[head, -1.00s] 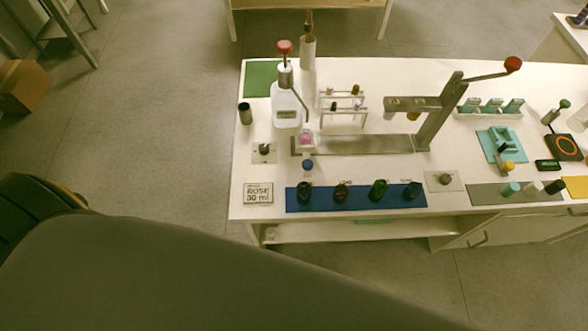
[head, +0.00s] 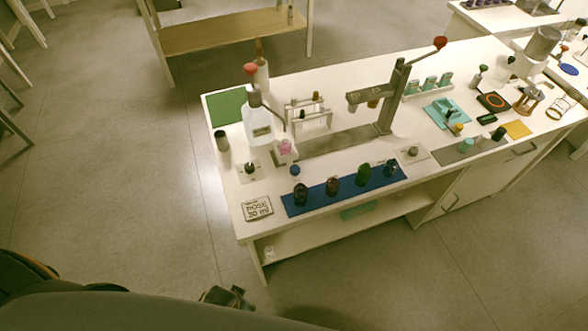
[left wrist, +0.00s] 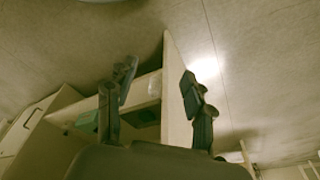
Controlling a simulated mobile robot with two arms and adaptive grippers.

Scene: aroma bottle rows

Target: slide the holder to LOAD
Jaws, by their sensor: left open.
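What looks like the holder (head: 285,151), a small pale block with a pink item on it, sits at the left end of the grey metal rail (head: 345,141) on the bench. A press (head: 388,100) with a red-knobbed lever stands at the rail's right part. I cannot read any LOAD mark. My left gripper (left wrist: 155,98) is open and empty in the left wrist view, low beside the bench and apart from the holder. Dark finger-like parts show at the bottom of the head view, by the bench's front left. My right gripper is not in view.
A blue mat (head: 318,199) with several dark bottles lies in front of the rail. A ROSE 30 ml sign (head: 257,208) lies at the front left corner. Floor left of the bench is clear.

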